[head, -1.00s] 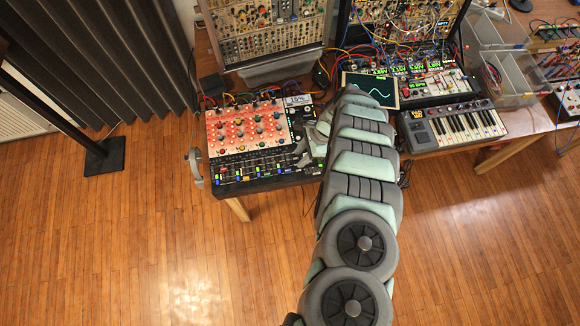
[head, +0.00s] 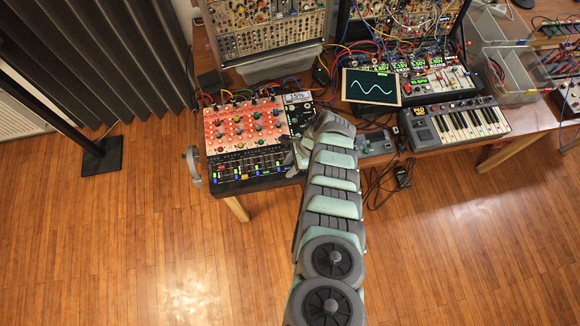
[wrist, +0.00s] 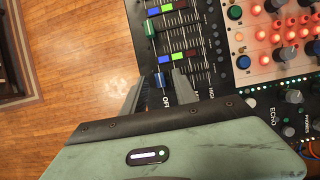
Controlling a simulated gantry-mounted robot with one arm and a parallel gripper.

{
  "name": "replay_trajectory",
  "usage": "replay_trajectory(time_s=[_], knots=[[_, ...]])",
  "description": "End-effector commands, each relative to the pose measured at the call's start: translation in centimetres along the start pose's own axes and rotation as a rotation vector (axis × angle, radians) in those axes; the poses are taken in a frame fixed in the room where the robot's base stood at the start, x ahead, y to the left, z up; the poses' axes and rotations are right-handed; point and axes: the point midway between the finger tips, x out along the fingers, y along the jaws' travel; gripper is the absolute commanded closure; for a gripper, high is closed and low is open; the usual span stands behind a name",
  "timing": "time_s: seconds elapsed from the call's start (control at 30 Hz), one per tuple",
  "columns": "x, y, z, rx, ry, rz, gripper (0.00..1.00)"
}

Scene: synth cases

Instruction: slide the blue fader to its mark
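The blue fader (wrist: 159,80) shows in the wrist view as a small blue cap near the front edge of the black fader panel (wrist: 205,62). My gripper (wrist: 160,73) is open, with one finger on each side of the blue cap; a narrow gap seems to show on both sides. Small coloured blocks (wrist: 177,57) in red, green and blue lie on the panel just beyond the fingertips; which one is the mark I cannot tell. A green fader cap (wrist: 150,28) sits farther along the same edge. In the head view my gripper (head: 298,154) is over the right end of the panel (head: 235,171), and my arm hides part of it.
The pink knob board (head: 245,127) with red lights adjoins the fader panel. An oscilloscope screen (head: 371,86) and a small keyboard (head: 460,121) stand to the right. Cables hang near the table's front edge. Wooden floor (head: 150,230) in front is clear.

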Motion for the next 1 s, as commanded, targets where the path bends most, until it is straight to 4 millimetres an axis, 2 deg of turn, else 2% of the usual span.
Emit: replay_trajectory(time_s=[0.23, 0.67, 1.0], knots=[[-0.03, -0.04, 0.01, 0.0, 0.0, -0.001, 0.65], [-0.03, -0.03, 0.01, 0.0, 0.0, 0.0, 1.0], [-0.04, -0.04, 0.0, 0.0, 0.0, -0.001, 1.0]])
